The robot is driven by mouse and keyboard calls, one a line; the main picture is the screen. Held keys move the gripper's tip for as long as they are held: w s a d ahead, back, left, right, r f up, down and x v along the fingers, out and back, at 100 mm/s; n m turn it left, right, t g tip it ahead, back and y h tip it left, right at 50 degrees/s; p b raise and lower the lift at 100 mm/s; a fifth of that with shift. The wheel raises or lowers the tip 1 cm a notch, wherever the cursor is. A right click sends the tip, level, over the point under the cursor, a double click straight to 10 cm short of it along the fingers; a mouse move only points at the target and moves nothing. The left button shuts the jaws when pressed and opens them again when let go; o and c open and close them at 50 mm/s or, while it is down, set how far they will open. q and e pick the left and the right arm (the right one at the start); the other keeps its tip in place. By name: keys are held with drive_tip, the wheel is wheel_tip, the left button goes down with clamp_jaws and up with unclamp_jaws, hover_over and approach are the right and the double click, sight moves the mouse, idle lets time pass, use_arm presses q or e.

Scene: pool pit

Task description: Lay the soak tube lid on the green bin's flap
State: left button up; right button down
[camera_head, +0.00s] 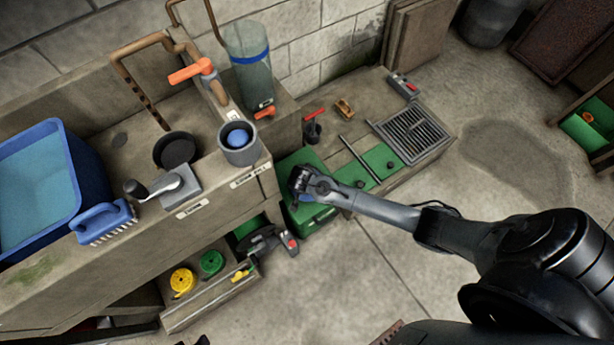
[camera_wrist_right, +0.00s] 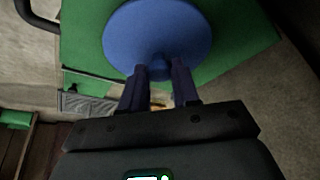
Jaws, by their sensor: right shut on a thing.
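My right gripper (camera_head: 300,182) reaches in from the right and is over the green bin (camera_head: 312,218). In the right wrist view, my right gripper (camera_wrist_right: 160,72) is shut on the small knob of the round blue soak tube lid (camera_wrist_right: 157,28). The lid's flat disc is in front of the green bin's flap (camera_wrist_right: 238,25), which shows around it. I cannot tell whether the lid touches the flap. In the head view, the gripper hides most of the lid. My left gripper is not in view.
A clear tube with a blue band (camera_head: 248,60) and a grey cup (camera_head: 239,145) stand left of the bin. A blue tub (camera_head: 75,165) and a brush (camera_head: 104,221) are farther left. A metal grate (camera_head: 412,134) lies right of the bin. The concrete floor in front is mostly clear.

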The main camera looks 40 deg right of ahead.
drive_tip(key=shift+f, duration=0.1)
drive_tip(key=c, duration=0.8)
unclamp_jaws()
drive_tip(key=p+v, duration=0.6)
drive_tip(key=v, duration=0.6)
drive_tip(key=shift+p, duration=0.4)
